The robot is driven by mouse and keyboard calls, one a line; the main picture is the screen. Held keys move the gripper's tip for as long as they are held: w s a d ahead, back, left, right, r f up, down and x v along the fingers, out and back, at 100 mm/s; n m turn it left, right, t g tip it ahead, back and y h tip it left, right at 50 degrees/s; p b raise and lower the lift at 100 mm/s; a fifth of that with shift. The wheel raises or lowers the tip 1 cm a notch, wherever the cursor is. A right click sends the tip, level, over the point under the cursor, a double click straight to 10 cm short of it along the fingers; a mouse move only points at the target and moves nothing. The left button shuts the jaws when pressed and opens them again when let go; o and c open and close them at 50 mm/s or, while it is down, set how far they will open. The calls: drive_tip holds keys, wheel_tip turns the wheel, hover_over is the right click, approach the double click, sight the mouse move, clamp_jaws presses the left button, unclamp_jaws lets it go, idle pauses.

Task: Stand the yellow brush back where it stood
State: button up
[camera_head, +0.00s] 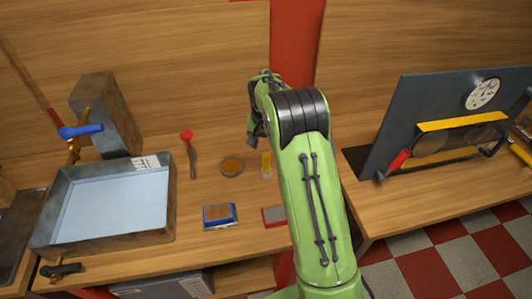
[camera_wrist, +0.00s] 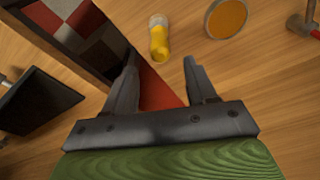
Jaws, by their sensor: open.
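The yellow brush (camera_head: 266,164) is on the wooden bench, just right of a round tin, with its pale end toward the bench's front. It also shows in the wrist view (camera_wrist: 159,41), beyond the fingertips and roughly centred between them. It looks as if it lies on its side, but I cannot tell for sure. My gripper (camera_wrist: 160,60) is open and empty, its two dark fingers apart, with the brush clear of them. In the head view my gripper (camera_head: 256,132) hangs near the back of the bench, above and left of the brush, partly hidden by my arm.
The round tin (camera_head: 232,167) with orange-brown contents sits close beside the brush. A metal basin (camera_head: 165,225) stands left. A gap separates the right bench, which bears a dark panel (camera_head: 420,95).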

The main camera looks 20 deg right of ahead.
drive_tip(key=s+a+r+n+t, duration=0.1)
drive_tip(key=s+a+r+n, duration=0.15)
drive_tip(key=s+r, duration=0.55)
drive_tip(key=s+a+r+n+t, duration=0.1)
drive_tip(key=s+a+r, duration=0.3)
drive_tip(key=s+r, duration=0.4)
drive_tip(key=s+a+n+t, duration=0.2)
drive_tip(key=s+a+n, duration=0.1)
drive_tip(key=s, duration=1.4)
drive_tip(key=shift+s+a+r+y, duration=0.15)
drive_tip(key=shift+s+a+y, duration=0.15)
drive_tip(key=shift+y, duration=0.1)
